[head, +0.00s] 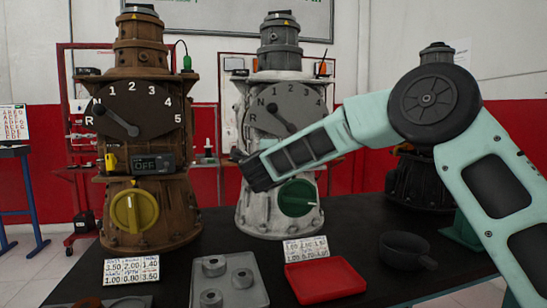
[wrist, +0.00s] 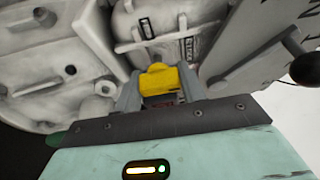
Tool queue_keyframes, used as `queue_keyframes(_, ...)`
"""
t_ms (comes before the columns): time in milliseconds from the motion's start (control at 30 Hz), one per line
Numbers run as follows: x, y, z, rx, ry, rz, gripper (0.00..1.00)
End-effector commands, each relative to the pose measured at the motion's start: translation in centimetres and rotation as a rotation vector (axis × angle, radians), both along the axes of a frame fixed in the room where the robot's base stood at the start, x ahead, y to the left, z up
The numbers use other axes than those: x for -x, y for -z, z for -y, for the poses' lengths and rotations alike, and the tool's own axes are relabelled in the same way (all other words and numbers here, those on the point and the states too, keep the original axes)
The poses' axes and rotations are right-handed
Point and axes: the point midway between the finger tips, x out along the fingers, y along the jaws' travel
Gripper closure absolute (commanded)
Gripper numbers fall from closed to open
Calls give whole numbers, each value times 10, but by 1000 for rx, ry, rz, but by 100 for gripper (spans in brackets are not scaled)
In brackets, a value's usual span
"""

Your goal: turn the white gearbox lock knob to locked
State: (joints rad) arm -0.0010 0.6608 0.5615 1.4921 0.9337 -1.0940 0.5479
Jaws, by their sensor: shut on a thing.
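The white gearbox (head: 250,205) stands on the dark table, right of the brown one. My gripper (head: 241,157) is at its front left, below the dial, and its dark body covers that part in the head view. In the wrist view my gripper (wrist: 160,90) has a finger on either side of a small yellow knob (wrist: 162,76) and is shut on it. This knob sits against the white gearbox housing (wrist: 50,55). Its lock marking cannot be read. The white gearbox's grey dial (head: 292,100) has its pointer near N. A green knob (head: 297,198) is lower on its front.
The brown gearbox (head: 150,200) has a yellow lower knob (head: 134,211) and an OFF display (head: 152,163). A grey tray (head: 240,262), a red tray (head: 326,281) and a dark cup (head: 405,250) stand in front. A dark lever ball (wrist: 307,69) is close right of my gripper.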

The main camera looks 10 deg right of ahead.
Motion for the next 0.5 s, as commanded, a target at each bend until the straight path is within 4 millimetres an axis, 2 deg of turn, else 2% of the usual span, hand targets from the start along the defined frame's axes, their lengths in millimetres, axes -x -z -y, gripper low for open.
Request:
queue_keyframes(300, 0, 1, 1, -5, 3, -1, 83)
queue_keyframes(333, 0, 1, 1, -5, 3, -1, 57)
queue_keyframes(367, 0, 1, 1, -4, 3, -2, 51)
queue_keyframes(500, 0, 1, 1, -4, 2, -1, 51)
